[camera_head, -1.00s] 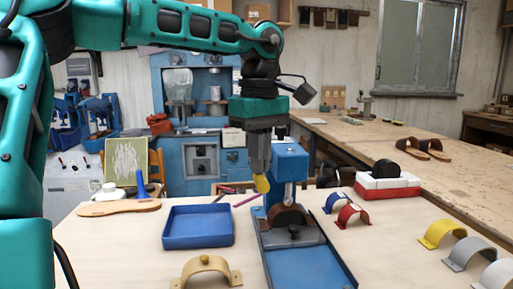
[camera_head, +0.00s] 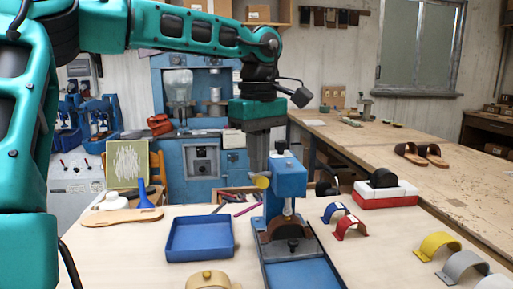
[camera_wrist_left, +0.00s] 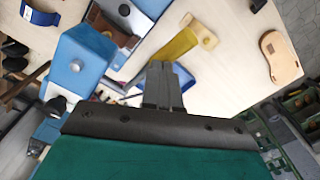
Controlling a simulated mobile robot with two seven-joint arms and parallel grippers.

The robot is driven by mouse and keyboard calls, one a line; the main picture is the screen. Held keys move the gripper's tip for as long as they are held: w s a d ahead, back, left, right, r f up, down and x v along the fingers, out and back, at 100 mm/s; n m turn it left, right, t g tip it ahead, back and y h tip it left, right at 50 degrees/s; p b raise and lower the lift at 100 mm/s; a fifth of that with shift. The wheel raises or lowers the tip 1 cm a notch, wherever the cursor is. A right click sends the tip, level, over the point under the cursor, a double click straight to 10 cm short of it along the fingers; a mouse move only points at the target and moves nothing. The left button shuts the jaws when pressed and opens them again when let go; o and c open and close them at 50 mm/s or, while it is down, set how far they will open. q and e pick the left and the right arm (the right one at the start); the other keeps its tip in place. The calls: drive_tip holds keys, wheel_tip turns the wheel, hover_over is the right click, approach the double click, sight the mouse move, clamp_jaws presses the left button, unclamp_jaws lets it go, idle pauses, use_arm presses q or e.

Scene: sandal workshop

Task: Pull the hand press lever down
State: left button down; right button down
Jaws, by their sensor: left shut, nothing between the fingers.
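The blue hand press (camera_head: 287,178) stands on the work table, its base plate (camera_head: 300,274) toward the front edge. A brown curved piece (camera_head: 283,229) sits under its ram. The lever's yellow end (camera_head: 262,182) shows at the left of the press head; it is a yellow cylinder in the left wrist view (camera_wrist_left: 178,46). My left gripper (camera_head: 258,168) points down, shut and empty, its fingertips at or just behind the yellow end. I cannot tell whether they touch. In the left wrist view the fingers (camera_wrist_left: 161,85) are together, beside the press head (camera_wrist_left: 82,62). My right gripper is out of view.
A blue tray (camera_head: 200,252) lies left of the press, a tan arched piece (camera_head: 208,281) in front. Blue and red arched straps (camera_head: 347,227) lie right of it, with yellow and grey ones farther right. A sandal sole (camera_head: 122,216) lies at the left.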

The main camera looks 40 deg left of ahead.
use_arm(q)
drive_tip(key=r+p, duration=0.3)
drive_tip(key=shift+w+a+r, duration=0.2)
drive_tip(key=shift+w+a, duration=0.05)
drive_tip(key=shift+a, duration=0.05)
drive_tip(key=shift+w+a+r, duration=0.15)
drive_tip(key=shift+r, duration=0.55)
drive_tip(key=shift+w+a+r, duration=0.15)
drive_tip(key=shift+a+r, duration=0.05)
drive_tip(key=shift+r, duration=0.55)
drive_tip(key=shift+w+a+r, duration=0.15)
drive_tip(key=shift+r, duration=0.55)
